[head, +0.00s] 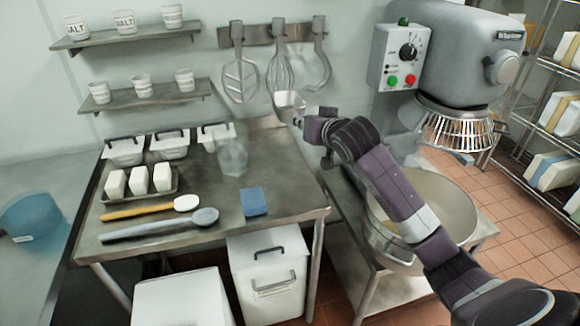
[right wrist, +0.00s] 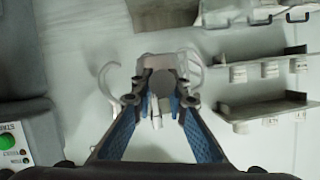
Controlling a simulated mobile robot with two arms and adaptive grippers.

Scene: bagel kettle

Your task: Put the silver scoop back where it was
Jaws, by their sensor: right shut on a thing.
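The silver scoop (head: 288,100) is held up in front of the back wall, just below the hanging whisk. My right gripper (head: 303,120) is shut on it, well above the table. In the right wrist view the scoop (right wrist: 158,64) shows at and beyond the fingertips of my right gripper (right wrist: 160,103). The fingers hide part of its handle. The steel table (head: 285,160) stands below and to the left. My left gripper is not in view.
A clear container (head: 232,155), lidded bins (head: 170,147) and a blue block (head: 254,202) stand on the table. Utensils hang from a wall rack (head: 262,34). The mixer (head: 450,60) and its bowl (head: 450,200) are at right. The table's right part is clear.

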